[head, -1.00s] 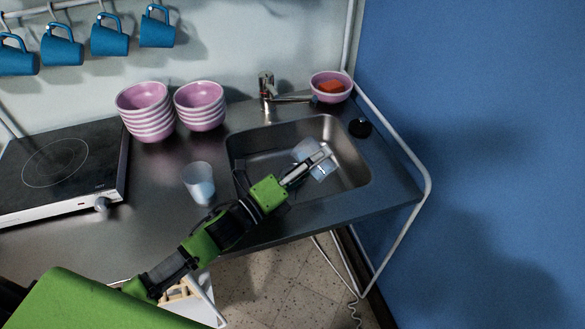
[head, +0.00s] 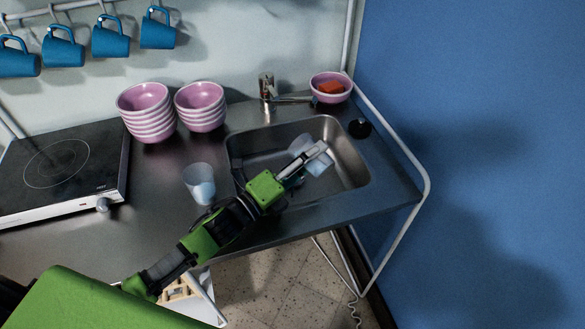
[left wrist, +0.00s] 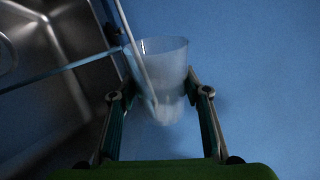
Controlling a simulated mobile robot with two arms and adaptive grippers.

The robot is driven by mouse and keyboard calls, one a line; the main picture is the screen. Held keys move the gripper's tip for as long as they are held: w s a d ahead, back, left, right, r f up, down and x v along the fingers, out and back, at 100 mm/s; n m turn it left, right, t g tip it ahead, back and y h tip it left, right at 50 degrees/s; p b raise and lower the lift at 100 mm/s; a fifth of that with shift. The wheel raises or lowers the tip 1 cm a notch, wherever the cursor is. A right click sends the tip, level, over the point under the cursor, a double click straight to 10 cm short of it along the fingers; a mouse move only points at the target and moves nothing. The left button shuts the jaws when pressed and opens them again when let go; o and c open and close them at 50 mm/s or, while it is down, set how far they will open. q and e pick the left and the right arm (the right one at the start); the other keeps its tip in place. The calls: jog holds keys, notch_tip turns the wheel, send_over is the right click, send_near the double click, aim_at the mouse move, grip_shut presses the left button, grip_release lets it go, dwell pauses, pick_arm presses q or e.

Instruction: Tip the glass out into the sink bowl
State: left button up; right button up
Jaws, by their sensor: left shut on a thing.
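My left gripper (head: 308,162) is shut on a clear glass (head: 321,166) and holds it over the sink bowl (head: 352,183). The glass looks tilted in the head view, and the fingers partly cover it. In the left wrist view the same glass (left wrist: 160,65) sits between the two fingers, with its wide rim toward the top of the picture. Its lower part looks paler; I cannot tell whether liquid is inside. My right gripper is not in view.
A second glass (head: 199,184) stands on the counter left of the sink. A faucet (head: 267,90) is behind the bowl.

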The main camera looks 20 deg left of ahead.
pick_arm(q)
jog(key=shift+w+a+r+n, duration=0.1)
jog(key=shift+a+r+n, duration=0.05)
jog(key=shift+n, duration=0.15)
jog(key=shift+w+a+f+n, duration=0.15)
jog(key=shift+f+n, duration=0.1)
jog(key=shift+n, duration=0.35)
jog(key=shift+a+f+n, duration=0.1)
jog(key=shift+f+n, duration=0.1)
jog(key=shift+n, duration=0.4)
dwell(0.5)
